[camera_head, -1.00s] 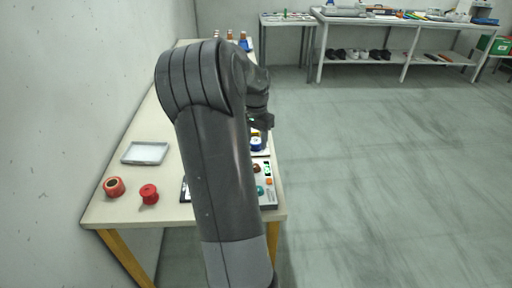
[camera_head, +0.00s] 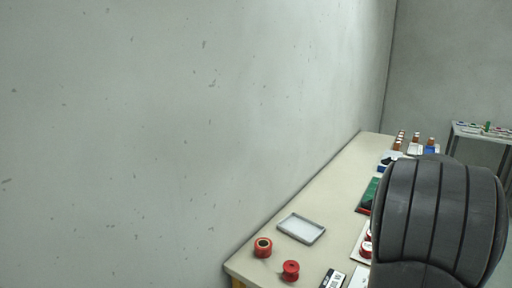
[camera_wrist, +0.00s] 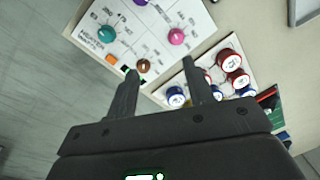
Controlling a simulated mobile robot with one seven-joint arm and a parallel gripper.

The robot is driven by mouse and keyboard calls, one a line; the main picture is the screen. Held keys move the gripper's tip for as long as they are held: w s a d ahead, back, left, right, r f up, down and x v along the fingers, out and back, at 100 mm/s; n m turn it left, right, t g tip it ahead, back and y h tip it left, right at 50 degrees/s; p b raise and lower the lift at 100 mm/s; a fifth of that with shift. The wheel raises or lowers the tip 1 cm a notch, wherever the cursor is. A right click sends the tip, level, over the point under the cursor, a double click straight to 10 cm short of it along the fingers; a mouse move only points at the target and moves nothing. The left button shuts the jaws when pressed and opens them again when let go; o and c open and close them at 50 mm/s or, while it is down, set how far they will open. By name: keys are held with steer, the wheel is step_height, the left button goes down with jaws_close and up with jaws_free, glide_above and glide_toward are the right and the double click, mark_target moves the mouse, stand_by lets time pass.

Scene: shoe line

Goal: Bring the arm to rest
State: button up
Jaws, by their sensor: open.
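My gripper (camera_wrist: 159,70) is open and empty in the wrist view, its two dark fingers spread apart. It is above a white panel with coloured knobs (camera_wrist: 112,50) and a white board of red and blue spools (camera_wrist: 207,66). No object is between the fingers. In the head view a dark link of my arm (camera_head: 438,220) fills the lower right, and my gripper is hidden there.
A long table (camera_head: 322,190) runs along the grey wall. It carries a grey tray (camera_head: 302,228), a red roll (camera_head: 263,247), a red spool (camera_head: 290,270) and several brown-capped bottles (camera_head: 399,141). Another table (camera_head: 482,133) stands at the far right. Floor shows beside the panel.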

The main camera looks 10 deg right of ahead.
steer(key=s+a+r+n+t, duration=0.15)
steer(key=a+r+n, duration=0.25)
steer(key=a, duration=0.6)
steer(key=s+a+r+n+t, duration=0.1)
steer(key=s+a+r+n, duration=0.2)
steer(key=a, duration=0.7)
steer(key=s+a+n+t, duration=0.2)
steer(key=s+a+n, duration=0.5)
steer(key=a, duration=0.6)
steer(key=s+r, duration=0.1)
steer(key=s, duration=0.1)
steer(key=shift+s+a, duration=0.2)
steer(key=shift+s, duration=0.1)
steer(key=shift+o, duration=0.4)
